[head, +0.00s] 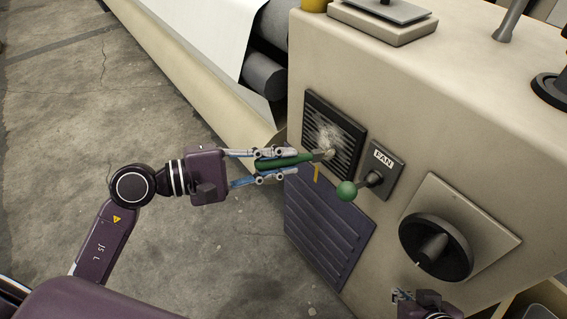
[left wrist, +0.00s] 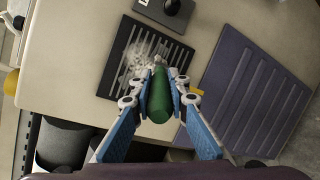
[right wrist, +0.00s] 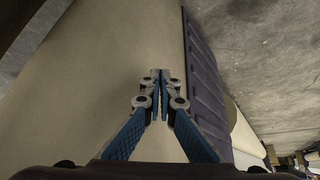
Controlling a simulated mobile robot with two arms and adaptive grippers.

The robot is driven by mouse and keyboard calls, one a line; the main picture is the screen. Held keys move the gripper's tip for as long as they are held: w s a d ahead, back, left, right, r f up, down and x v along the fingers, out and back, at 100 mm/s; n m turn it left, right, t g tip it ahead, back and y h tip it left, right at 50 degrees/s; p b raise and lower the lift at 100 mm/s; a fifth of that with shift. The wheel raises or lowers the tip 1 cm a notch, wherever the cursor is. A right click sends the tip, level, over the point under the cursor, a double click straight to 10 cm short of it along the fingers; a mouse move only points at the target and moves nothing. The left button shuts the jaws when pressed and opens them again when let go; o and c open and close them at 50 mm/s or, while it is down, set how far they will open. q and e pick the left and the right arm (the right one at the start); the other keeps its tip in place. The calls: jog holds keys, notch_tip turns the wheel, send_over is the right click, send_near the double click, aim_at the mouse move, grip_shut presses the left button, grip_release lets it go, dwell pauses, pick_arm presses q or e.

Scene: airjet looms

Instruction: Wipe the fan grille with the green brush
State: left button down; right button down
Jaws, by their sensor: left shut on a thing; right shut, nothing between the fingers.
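The fan grille (head: 345,149) is a dark slatted square on the front of the beige cabinet, with a pale dusty patch on it; it also shows in the left wrist view (left wrist: 178,53). My left gripper (head: 290,164) is shut on the green brush (head: 270,163), whose handle also shows in the left wrist view (left wrist: 159,98). The brush tip is at the grille's lower part; I cannot tell if it touches. My right gripper (right wrist: 160,76) is shut and empty beside the beige cabinet; part of it shows at the head view's lower right.
A large black dial (head: 435,246) is further right. Concrete floor (head: 130,60) lies open at left.

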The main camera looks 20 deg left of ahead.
pick_arm(q)
jog(key=shift+w+a+r+b, duration=0.1)
jog(key=shift+w+a+b, duration=0.15)
jog(key=shift+a+b, duration=0.1)
pick_arm(e)
jog(key=shift+w+a+r+t, duration=0.25)
jog(key=shift+w+r+t, duration=0.15)
jog(key=shift+w, duration=0.35)
jog(key=shift+w+a+r+t, duration=0.25)
jog(key=shift+w+r+t, duration=0.1)
jog(key=shift+w, duration=0.4)
